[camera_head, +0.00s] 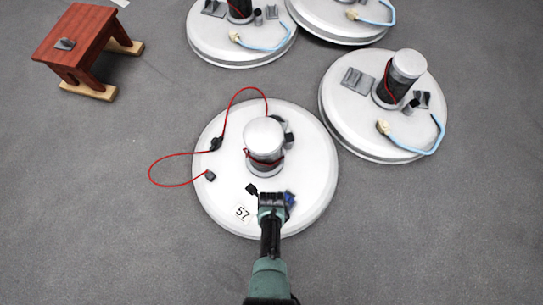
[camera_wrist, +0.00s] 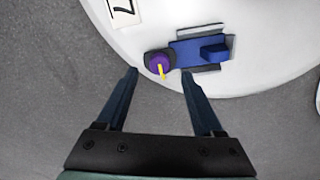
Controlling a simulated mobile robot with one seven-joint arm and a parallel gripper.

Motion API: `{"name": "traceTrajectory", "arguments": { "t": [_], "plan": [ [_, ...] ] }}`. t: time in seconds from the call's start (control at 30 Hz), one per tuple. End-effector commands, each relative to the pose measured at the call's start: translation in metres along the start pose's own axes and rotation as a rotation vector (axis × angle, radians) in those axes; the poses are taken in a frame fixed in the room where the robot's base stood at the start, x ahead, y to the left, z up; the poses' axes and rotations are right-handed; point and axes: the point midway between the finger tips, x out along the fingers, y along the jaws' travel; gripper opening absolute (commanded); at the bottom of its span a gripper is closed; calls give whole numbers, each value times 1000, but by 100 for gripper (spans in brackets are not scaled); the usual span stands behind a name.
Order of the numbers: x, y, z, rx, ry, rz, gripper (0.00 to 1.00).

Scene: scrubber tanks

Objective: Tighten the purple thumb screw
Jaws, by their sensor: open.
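The purple thumb screw (camera_wrist: 159,62) sits in a dark round collar near the rim of the white tank lid, with a small yellow mark on it. It lies just beyond the fingertips in the wrist view, in line with the gap between them. My gripper (camera_wrist: 160,72) is open with nothing between its fingers. In the head view my gripper (camera_head: 272,200) is over the near edge of the lid and hides the screw. A blue block (camera_wrist: 203,51) in a dark bracket stands right beside the screw; part of it shows in the head view (camera_head: 289,198).
Other tank lids (camera_head: 350,120) stand behind and right. A red-brown stool (camera_head: 75,40) is at far left.

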Motion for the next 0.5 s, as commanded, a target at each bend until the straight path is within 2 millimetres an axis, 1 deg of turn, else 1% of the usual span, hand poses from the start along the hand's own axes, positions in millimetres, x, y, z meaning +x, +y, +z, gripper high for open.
{"name": "traceTrajectory", "arguments": {
  "t": [0.03, 0.2, 0.4, 0.5],
  "plan": [
    [-17, 0, 0, 0, 0, 0, 69],
    [-47, 0, 0, 0, 0, 0, 69],
    [-77, 0, 0, 0, 0, 0, 69],
    [-87, 0, -1, 0, 1, 1, 69]
  ]
}}
